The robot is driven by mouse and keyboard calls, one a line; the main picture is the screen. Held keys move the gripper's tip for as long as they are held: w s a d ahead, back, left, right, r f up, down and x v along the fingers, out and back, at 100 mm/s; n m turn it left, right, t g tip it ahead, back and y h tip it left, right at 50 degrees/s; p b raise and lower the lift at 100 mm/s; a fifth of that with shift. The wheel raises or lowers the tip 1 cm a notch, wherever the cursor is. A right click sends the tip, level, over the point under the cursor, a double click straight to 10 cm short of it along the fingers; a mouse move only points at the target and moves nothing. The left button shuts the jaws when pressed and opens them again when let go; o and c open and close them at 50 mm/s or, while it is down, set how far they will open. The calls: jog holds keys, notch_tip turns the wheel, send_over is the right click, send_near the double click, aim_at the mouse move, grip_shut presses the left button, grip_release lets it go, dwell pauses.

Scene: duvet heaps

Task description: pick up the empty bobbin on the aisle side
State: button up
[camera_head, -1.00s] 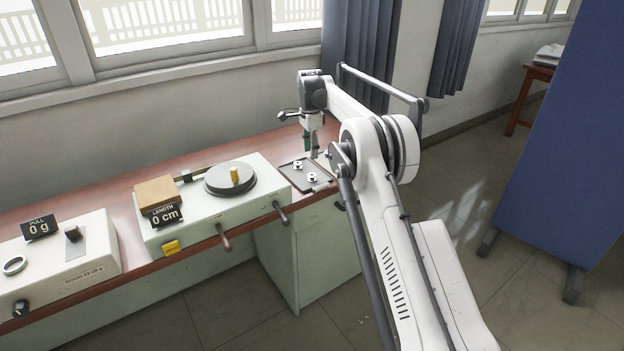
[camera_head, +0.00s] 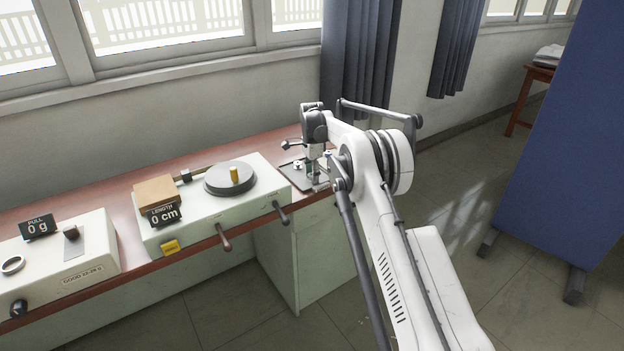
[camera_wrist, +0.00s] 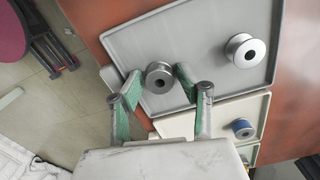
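A grey metal bobbin (camera_wrist: 160,78) with no thread on it sits on the grey tray (camera_wrist: 208,14), on the side nearer the floor. A second bare bobbin (camera_wrist: 245,50) sits farther in on the tray; a bobbin (camera_head: 298,165) also shows on the tray in the head view. My gripper (camera_wrist: 159,77) is open, its green-padded fingers on either side of the floor-side bobbin with small gaps visible. Whether the pads touch it lower down I cannot tell. In the head view my gripper (camera_head: 315,180) is low over the tray and hides the floor-side bobbin.
A blue-topped bobbin (camera_wrist: 242,128) stands on a cream surface beside the tray. Left of the tray on the red-brown bench is a pale device with a grey disc (camera_head: 230,178) and a "0 cm" sign (camera_head: 164,215). Floor lies past the bench edge.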

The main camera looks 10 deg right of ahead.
jog(key=c, duration=0.7)
jog(key=shift+r, duration=0.15)
